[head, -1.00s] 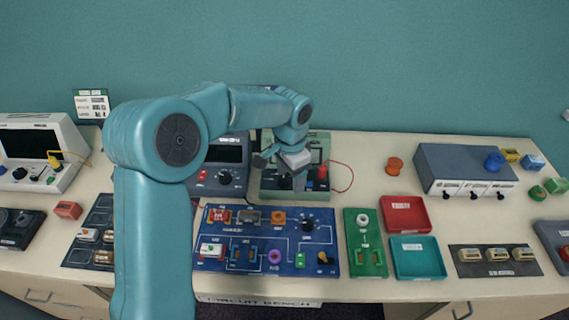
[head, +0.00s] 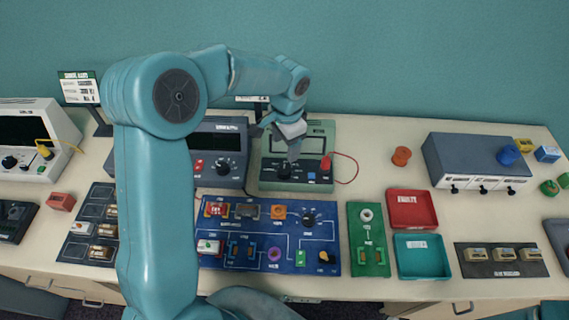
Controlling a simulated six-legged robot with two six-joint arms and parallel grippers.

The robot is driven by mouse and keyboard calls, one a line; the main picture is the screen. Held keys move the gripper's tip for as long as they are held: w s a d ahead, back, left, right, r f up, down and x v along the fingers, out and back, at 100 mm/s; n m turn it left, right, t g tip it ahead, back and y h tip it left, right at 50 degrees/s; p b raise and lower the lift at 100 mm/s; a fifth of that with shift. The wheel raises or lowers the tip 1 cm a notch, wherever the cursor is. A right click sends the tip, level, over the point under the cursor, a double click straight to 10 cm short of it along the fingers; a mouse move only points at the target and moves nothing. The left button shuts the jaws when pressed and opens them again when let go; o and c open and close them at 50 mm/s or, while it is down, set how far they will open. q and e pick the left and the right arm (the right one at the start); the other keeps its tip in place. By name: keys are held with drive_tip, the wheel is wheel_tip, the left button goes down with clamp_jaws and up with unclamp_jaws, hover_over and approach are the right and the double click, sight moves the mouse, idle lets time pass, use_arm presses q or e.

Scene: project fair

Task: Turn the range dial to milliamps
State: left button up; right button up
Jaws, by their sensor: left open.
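A green meter (head: 270,180) with a pale display window (head: 284,143) stands at the back middle of the bench. A dark round dial (head: 284,171) sits low on its front, beside a blue part (head: 311,176) and a red part (head: 326,164). The dial's setting and markings are too small to read. My right gripper is not in view.
A dark grey device (head: 232,142) with its own knob stands left of the meter. A blue circuit board (head: 320,230) lies in front. A red lead (head: 350,160) loops right of the meter. Red (head: 413,222) and teal (head: 421,275) trays lie right, beyond a green board (head: 366,262).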

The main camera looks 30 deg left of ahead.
sight(285, 170)
use_arm(q)
wheel_tip(285, 170, down, 10)
drive_tip(key=shift+w+a+f+b, duration=0.1)
drive_tip(key=shift+b, duration=0.35)
drive_tip(key=shift+w+f, duration=0.1)
drive_tip(key=shift+f, duration=0.1)
drive_tip(key=shift+c, duration=0.9)
drive_tip(key=c, duration=0.9)
